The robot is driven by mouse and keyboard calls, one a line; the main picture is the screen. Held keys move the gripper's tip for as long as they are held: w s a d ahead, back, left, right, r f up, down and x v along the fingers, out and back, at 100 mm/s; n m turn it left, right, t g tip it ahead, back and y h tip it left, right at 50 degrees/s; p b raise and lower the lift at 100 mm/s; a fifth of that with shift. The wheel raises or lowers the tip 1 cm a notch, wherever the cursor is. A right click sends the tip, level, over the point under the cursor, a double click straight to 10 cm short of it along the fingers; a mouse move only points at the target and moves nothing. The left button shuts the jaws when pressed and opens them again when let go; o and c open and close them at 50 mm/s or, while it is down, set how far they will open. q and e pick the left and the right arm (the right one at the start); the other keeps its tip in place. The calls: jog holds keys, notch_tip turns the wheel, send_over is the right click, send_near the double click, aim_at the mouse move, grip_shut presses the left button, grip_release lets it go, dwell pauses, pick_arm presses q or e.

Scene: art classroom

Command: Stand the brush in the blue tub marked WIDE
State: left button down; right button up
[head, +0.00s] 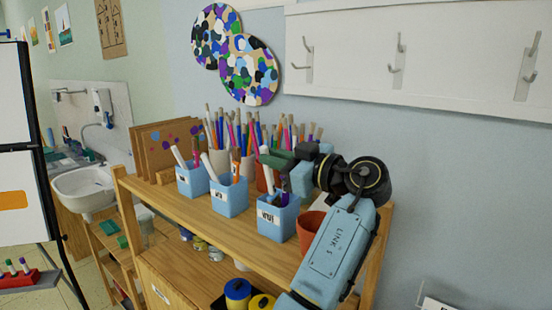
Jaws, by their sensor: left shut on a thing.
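Three light-blue tubs stand in a row on the wooden shelf top. The nearest tub (286,224) has a white label that seems to read WIDE, though the print is small. My left gripper (274,164) is right above this tub, with its dark green fingers pointing left. It is shut on what appears to be the brush, mostly hidden by the fingers. A white handle (267,180) and a purple piece show at the tub's mouth below the fingers. I cannot tell which belongs to the held brush, or whether it touches the tub. My right gripper is not in view.
The middle tub (231,203) and far tub (192,184) each hold white-handled items. Behind them stand pots of coloured brushes and brown boards (150,150). A terracotta pot (306,228) stands right of the nearest tub, close to my arm. Wall hooks (397,60) are above right.

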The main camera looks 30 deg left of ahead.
pick_arm(q)
jog(key=c, duration=1.4)
grip_release()
jog(key=shift+o, duration=0.2)
jog(key=shift+d, duration=0.1)
